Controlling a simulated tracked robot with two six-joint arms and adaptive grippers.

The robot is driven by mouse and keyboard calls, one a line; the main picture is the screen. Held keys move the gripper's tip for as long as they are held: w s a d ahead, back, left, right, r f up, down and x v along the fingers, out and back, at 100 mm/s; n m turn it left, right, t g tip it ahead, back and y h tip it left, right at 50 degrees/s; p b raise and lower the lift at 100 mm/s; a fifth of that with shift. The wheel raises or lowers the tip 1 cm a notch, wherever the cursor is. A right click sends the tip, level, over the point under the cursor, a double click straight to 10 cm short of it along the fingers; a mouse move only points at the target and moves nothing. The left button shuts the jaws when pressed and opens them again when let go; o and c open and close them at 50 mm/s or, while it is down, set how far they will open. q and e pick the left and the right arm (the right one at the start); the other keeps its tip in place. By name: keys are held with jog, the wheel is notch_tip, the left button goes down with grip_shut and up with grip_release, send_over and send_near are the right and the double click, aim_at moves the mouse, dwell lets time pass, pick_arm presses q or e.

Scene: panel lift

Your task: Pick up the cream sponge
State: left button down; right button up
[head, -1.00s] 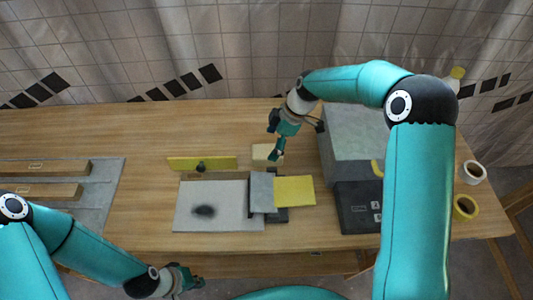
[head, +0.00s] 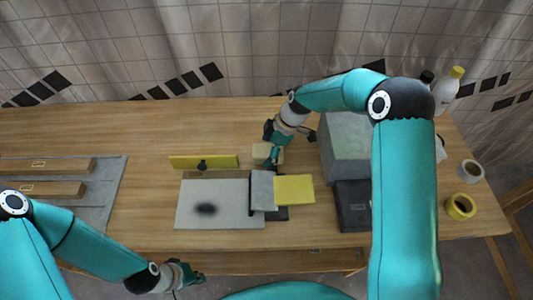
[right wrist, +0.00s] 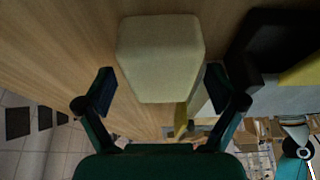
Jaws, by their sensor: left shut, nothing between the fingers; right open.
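The cream sponge (head: 260,152) is a small pale block on the table behind the grey and yellow panels. It shows large in the right wrist view (right wrist: 160,55), beyond and between the fingertips. My right gripper (head: 272,160) is open at the sponge in the head view, partly covering it. In the right wrist view its fingers (right wrist: 160,90) stand apart, one on each side of the sponge's near end, with gaps on both sides. My left gripper (head: 197,279) is shut and empty, low at the table's front edge, far from the sponge.
A yellow bar (head: 185,162) stands left of the sponge. A white board with a dark smudge (head: 225,210), a grey panel (head: 261,188) and a yellow panel (head: 294,189) lie in front. A grey box (head: 345,150) stands close on the right. Tape rolls (head: 461,206) sit further right.

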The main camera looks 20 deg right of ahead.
aim_at(268, 149)
jog(key=shift+f+b, duration=0.2)
jog(key=shift+b, duration=0.2)
dwell(0.4)
jog(key=c, duration=1.1)
jog(key=shift+c, duration=0.2)
jog(key=shift+r, duration=0.1)
jog(key=shift+r+p, duration=0.3)
jog(key=shift+p, duration=0.45)
jog(key=shift+w+r, duration=0.1)
jog(key=shift+r, duration=0.2)
notch_tip(268, 149, up, 19)
jog(key=b, duration=0.2)
jog(key=shift+r, duration=0.1)
